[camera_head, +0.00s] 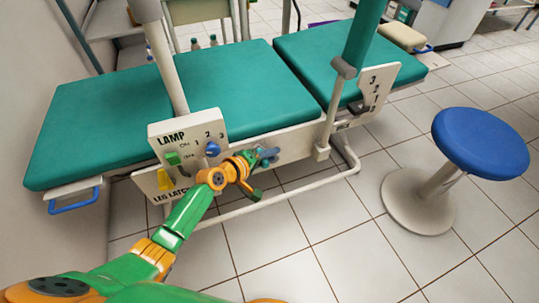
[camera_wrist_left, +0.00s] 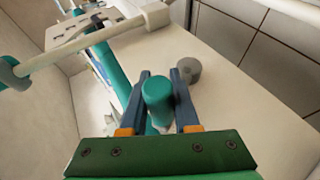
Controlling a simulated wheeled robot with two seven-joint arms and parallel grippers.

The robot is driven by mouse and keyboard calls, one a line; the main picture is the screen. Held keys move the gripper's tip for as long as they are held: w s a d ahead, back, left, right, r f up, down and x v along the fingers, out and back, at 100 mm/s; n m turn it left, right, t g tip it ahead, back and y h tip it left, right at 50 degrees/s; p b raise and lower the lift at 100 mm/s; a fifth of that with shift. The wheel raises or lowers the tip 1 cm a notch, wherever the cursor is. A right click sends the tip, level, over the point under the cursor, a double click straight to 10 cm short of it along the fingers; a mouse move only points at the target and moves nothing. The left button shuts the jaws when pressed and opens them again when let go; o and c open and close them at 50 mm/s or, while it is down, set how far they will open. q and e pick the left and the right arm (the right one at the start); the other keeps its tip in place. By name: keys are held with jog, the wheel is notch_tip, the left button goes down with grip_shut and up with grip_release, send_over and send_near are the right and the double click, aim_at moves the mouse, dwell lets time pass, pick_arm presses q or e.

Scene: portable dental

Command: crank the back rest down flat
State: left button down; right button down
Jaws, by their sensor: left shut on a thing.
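The dental couch has teal pads: a left one (camera_head: 95,125), a middle one (camera_head: 235,85) and a right one (camera_head: 310,60). The label LEG LATCH is at the left end, so the right pad looks like the back rest; it lies close to level, exact tilt unclear. My left gripper (camera_head: 266,155) is at the side rail below the middle pad. In the left wrist view, its blue fingers are shut around a teal cylindrical grip (camera_wrist_left: 158,92), apparently the crank handle. The crank arm is mostly hidden. My right gripper is not in view.
A LAMP panel (camera_head: 185,140) with a green switch and a blue knob stands left of my gripper, above a yellow latch (camera_head: 165,180). A numbered plate (camera_head: 373,88) is at the right. A blue stool (camera_head: 480,140) stands on the right; tiled floor between is clear.

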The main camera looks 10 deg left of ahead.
pick_arm(q)
jog(key=shift+s+f, duration=0.15)
jog(key=shift+f, duration=0.1)
dwell(0.3)
jog(key=c, duration=0.7)
grip_release()
jog(key=shift+d, duration=0.1)
jog(key=shift+o, duration=0.2)
jog(key=p+v, duration=0.3)
jog(key=v, duration=0.4)
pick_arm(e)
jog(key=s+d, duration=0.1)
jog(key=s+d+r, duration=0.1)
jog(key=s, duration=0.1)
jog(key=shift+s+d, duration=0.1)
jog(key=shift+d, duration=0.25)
